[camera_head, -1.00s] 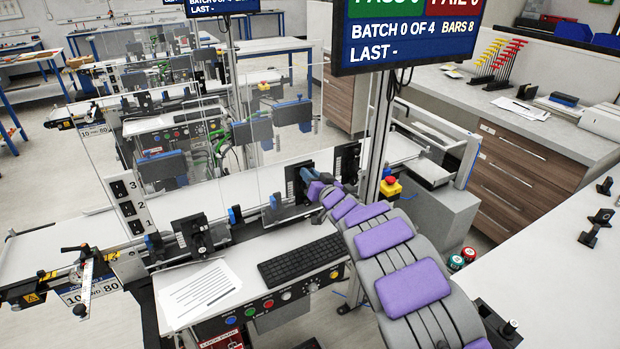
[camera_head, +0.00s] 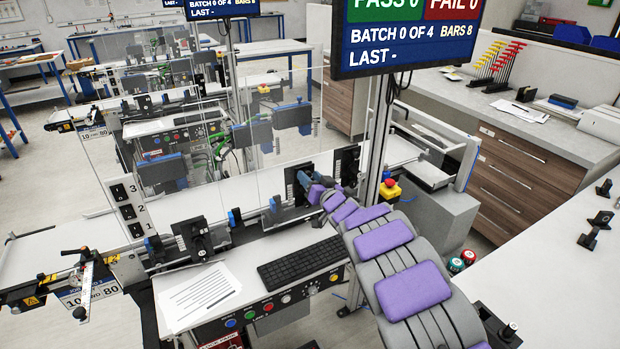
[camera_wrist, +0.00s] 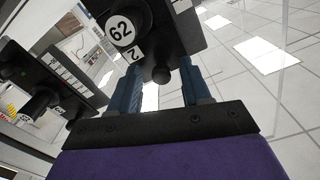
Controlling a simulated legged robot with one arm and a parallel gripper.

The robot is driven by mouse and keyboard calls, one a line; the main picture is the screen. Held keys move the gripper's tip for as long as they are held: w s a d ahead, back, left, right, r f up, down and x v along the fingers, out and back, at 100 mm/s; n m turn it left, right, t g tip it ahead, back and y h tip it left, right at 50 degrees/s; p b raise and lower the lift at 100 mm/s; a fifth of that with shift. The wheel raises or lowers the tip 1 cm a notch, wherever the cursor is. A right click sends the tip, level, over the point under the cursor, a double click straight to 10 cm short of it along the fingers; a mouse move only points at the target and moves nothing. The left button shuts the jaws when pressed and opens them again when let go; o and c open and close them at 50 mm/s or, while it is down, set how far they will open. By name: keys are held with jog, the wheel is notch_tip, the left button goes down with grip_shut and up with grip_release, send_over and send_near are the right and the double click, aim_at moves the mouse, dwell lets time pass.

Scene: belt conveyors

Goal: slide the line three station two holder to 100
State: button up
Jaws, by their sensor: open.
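The station two holder (camera_wrist: 122,30) is a black block in the wrist view, with a round tag reading 62 and a small label 2. A small black knob (camera_wrist: 162,74) projects from its lower edge. My gripper (camera_wrist: 162,85) is open, its two blue fingers on either side of the knob; whether they touch it I cannot tell. In the head view my gripper (camera_head: 309,183) is at the middle black holder (camera_head: 295,186) on the nearest conveyor line and partly covers it.
Another black holder (camera_head: 193,239) stands to the left on the line, and one (camera_head: 346,165) to the right. A keyboard (camera_head: 300,262) and paper (camera_head: 198,294) lie on the panel in front. A monitor (camera_head: 405,40) hangs on a post behind my arm.

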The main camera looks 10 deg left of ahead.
jog(key=p+v, duration=0.2)
jog(key=v, duration=1.4)
jog(key=shift+s+d, duration=0.2)
jog(key=shift+s, duration=0.1)
jog(key=s+d+r+m+g+h, duration=0.1)
jog(key=s+d+r+m+h, duration=0.15)
jog(key=d+h, duration=0.8)
jog(key=s+d+m+g+h, duration=0.2)
jog(key=s+d+g, duration=0.3)
jog(key=s+d, duration=0.45)
jog(key=s+a+g, duration=0.2)
jog(key=s+g, duration=0.1)
jog(key=s, duration=0.9)
jog(key=s+a+n+g+y, duration=0.1)
jog(key=s+g, duration=0.3)
jog(key=s, duration=0.8)
jog(key=s+a+g+y+b, duration=0.1)
jog(key=s+a+g, duration=0.2)
jog(key=s, duration=0.9)
jog(key=shift+s+a+g, duration=0.3)
jog(key=shift+a+g, duration=0.1)
